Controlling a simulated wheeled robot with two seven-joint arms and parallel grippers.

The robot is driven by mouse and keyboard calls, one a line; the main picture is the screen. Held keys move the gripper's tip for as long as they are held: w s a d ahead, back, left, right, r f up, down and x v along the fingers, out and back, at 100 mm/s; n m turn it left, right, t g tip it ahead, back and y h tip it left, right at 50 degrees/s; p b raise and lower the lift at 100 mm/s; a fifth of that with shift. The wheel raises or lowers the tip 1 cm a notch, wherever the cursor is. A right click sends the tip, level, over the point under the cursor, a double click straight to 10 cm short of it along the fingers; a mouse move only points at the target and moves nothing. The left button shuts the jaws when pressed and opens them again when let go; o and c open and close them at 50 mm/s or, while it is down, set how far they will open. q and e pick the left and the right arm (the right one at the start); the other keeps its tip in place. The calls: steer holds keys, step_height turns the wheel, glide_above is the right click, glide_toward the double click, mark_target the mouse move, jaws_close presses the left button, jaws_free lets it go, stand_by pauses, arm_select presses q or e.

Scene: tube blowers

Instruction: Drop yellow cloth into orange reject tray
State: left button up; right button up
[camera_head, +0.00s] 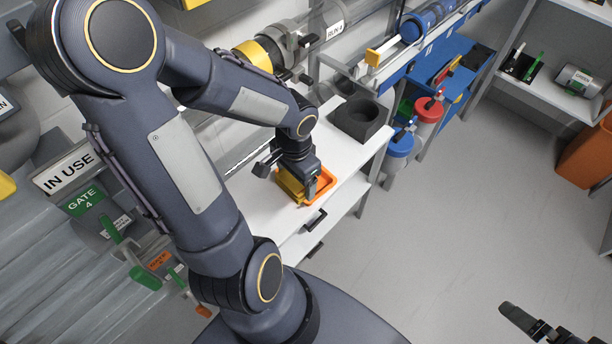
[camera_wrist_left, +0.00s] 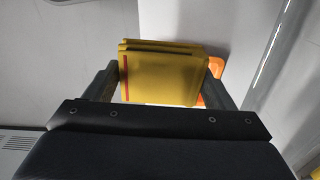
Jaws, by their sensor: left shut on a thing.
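The yellow cloth (camera_wrist_left: 160,75) is a folded stack with a red stripe along one edge, held between the two fingers of my left gripper (camera_wrist_left: 158,82) in the left wrist view. In the head view the left gripper (camera_head: 293,186) points down over the orange reject tray (camera_head: 325,184), with the yellow cloth (camera_head: 289,184) at its fingers. The orange tray also shows partly behind the cloth in the left wrist view (camera_wrist_left: 216,68). I cannot tell whether the cloth touches the tray floor. Part of my right gripper (camera_head: 530,322) shows at the lower right of the head view.
The tray stands on a white shelf top (camera_head: 345,150). A dark open box (camera_head: 361,119) sits behind it. Pipes with an IN USE sign (camera_head: 66,172) lie at the left. Blue and red canisters (camera_head: 428,108) stand to the right.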

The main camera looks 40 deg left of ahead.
arm_select(q)
steer(key=w+a+f, duration=0.1)
steer(key=w+f, duration=0.1)
steer(key=w+a+f, duration=0.1)
steer(key=w+f, duration=0.1)
steer(key=w, duration=0.1)
steer(key=w+a+f, duration=0.1)
steer(key=w+f, duration=0.1)
steer(key=f, duration=0.1)
steer(key=shift+w+a+f+b, duration=0.1)
steer(key=shift+w+a+b, duration=0.05)
steer(key=shift+w+b, duration=0.25)
steer(key=shift+w+f, duration=0.1)
steer(key=shift+f, duration=0.2)
step_height(320, 180, down, 3)
steer(key=shift+r, duration=0.1)
steer(key=shift+b, duration=0.3)
steer(key=shift+f+b, duration=0.3)
steer(key=shift+f, duration=0.1)
steer(key=o, duration=0.5)
steer(key=shift+c, duration=0.2)
steer(key=shift+o, duration=0.8)
